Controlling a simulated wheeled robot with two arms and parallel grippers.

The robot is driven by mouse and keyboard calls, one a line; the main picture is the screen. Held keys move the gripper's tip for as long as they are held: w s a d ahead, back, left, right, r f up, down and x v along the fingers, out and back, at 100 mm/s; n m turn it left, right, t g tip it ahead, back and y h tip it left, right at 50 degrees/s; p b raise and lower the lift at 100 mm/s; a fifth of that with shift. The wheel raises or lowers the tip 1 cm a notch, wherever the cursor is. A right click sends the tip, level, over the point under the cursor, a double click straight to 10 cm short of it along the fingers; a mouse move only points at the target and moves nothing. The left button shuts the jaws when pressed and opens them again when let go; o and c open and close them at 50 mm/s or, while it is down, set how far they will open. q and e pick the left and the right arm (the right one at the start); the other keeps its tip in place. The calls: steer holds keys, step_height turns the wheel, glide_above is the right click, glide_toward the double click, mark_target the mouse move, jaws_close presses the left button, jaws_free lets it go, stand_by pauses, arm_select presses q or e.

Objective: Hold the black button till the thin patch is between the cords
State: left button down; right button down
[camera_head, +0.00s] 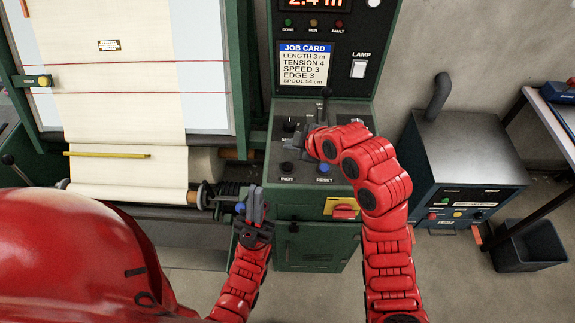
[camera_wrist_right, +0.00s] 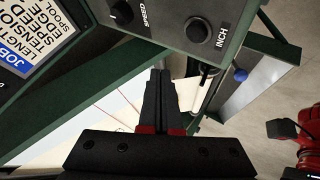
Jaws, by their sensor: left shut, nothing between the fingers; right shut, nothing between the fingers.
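The black INCH button (camera_head: 287,168) is on the sloping control panel; it shows at the upper right of the wrist view (camera_wrist_right: 199,30). My right gripper (camera_head: 300,142) is shut and empty above the panel; in the wrist view its fingertips (camera_wrist_right: 159,72) are apart from the button. My left gripper (camera_head: 256,206) is shut and empty at the panel's front left edge. The cream cloth (camera_head: 120,120) hangs on the left. A small, pale, dark-marked patch (camera_head: 109,45) lies above the upper red cord (camera_head: 130,63). The lower red cord (camera_head: 130,93) crosses below.
A blue RESET button (camera_head: 324,168) is right of INCH. A red switch on a yellow plate (camera_head: 345,209) is on the cabinet front. A yellow bar (camera_head: 107,155) crosses the lower cloth. A blue machine (camera_head: 465,165) and dark bin (camera_head: 530,247) stand at right.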

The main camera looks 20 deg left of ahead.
steer(key=b, duration=0.2)
glide_above(291, 168)
step_height(291, 168, down, 6)
steer(key=shift+s+r, duration=0.1)
steer(key=shift+r, duration=0.15)
steer(key=shift+f+b, duration=0.45)
steer(key=shift+r, duration=0.1)
stand_by(1.2)
steer(key=shift+f+b, duration=0.45)
steer(key=shift+b, duration=0.25)
